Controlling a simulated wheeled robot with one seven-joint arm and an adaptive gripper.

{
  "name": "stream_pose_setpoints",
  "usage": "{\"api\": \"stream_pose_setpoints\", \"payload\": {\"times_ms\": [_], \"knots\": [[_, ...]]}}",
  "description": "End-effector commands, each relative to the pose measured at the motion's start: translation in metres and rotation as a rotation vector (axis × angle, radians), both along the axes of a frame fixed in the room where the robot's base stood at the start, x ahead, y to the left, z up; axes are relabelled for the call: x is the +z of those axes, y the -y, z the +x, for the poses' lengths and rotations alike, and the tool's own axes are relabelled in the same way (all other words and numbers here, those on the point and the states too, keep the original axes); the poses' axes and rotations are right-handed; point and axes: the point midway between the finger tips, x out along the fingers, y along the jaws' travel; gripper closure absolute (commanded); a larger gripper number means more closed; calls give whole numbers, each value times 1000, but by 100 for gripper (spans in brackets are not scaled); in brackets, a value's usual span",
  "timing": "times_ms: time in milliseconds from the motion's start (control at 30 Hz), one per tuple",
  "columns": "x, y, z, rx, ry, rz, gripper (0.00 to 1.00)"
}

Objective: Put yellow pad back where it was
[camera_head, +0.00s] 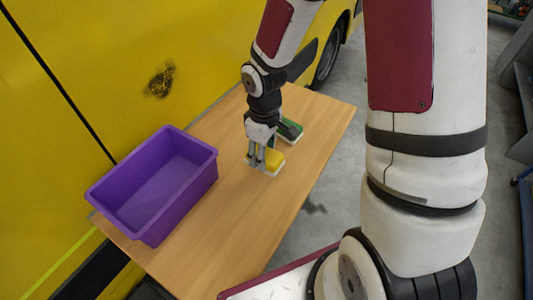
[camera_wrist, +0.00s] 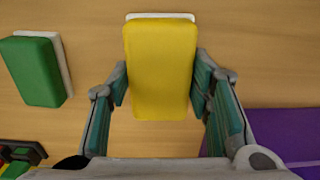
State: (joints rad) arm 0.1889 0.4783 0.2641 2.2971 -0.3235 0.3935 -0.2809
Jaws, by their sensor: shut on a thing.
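The yellow pad (camera_wrist: 160,70), with a white backing layer, is between the fingers of my gripper (camera_wrist: 161,88) in the wrist view. Both fingers press on its long sides. In the head view the yellow pad (camera_head: 273,157) is at or just above the wooden table (camera_head: 237,222), and my gripper (camera_head: 262,160) points down at it. I cannot tell whether the pad touches the table. A green pad (camera_wrist: 33,72) with a white backing lies to its left in the wrist view. It also shows in the head view (camera_head: 291,129), partly behind my wrist.
A purple bin (camera_head: 178,213), which looks empty, stands on the table left of my gripper. Its edge also shows in the wrist view (camera_wrist: 285,130). A yellow vehicle (camera_head: 85,60) stands along the table's far side. The table's near part is clear.

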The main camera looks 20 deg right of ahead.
Motion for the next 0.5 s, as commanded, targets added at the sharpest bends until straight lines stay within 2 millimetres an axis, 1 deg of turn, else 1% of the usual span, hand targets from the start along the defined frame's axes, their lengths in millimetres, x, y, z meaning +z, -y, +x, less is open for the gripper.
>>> {"api": "stream_pose_setpoints", "payload": {"times_ms": [33,100,267,367,500], "knots": [[-1,5,8,-3,1,1,76],[-2,10,15,-1,-1,1,76],[-4,14,22,1,-1,1,76],[-13,14,22,2,-3,0,76],[-32,14,21,2,-4,0,76]]}}
